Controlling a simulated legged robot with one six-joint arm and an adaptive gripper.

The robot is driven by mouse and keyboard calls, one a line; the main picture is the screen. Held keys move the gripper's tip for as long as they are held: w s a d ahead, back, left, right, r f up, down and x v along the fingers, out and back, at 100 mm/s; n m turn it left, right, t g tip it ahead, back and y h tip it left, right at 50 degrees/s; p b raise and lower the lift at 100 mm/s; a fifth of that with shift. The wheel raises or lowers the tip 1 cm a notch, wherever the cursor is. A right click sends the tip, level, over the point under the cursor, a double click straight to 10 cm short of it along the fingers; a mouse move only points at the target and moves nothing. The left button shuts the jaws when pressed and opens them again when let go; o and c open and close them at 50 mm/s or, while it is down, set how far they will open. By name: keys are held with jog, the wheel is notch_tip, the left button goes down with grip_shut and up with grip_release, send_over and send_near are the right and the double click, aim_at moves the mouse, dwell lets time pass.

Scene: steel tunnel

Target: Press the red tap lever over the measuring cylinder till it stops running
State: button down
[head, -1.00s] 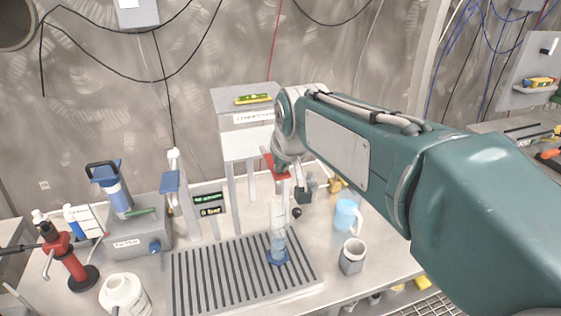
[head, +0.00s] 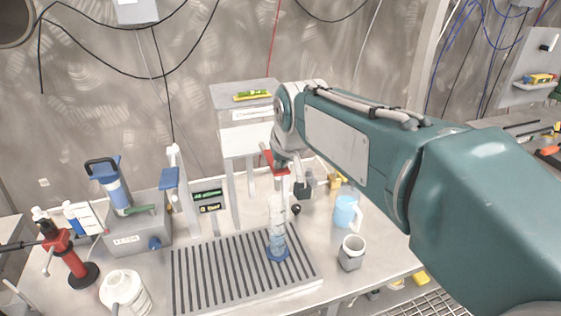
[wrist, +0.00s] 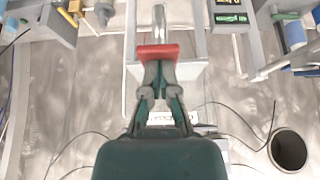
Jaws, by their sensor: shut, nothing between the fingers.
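The measuring cylinder (head: 278,238) is clear, with a blue foot, and stands upright on the slotted drain tray (head: 215,285). The red tap lever (head: 268,161) is above it, partly covered by my wrist. In the wrist view the red lever (wrist: 158,51) lies across the tips of my gripper (wrist: 160,66). The fingers are together and empty, at or against the lever; contact is not certain. I cannot make out a stream of water or the water level.
A light blue mug (head: 346,212) and a grey cup (head: 352,253) stand right of the tray. Small displays (head: 208,200) stand behind the tray.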

jog(key=shift+r, duration=0.95)
jog(key=r, duration=0.4)
jog(key=shift+w+d, duration=0.1)
jog(key=shift+w, duration=0.3)
jog(key=v, duration=0.9)
jog(key=shift+s, duration=0.35)
jog(key=shift+a+r, duration=0.1)
jog(key=shift+a, duration=0.2)
jog(key=shift+d, duration=0.2)
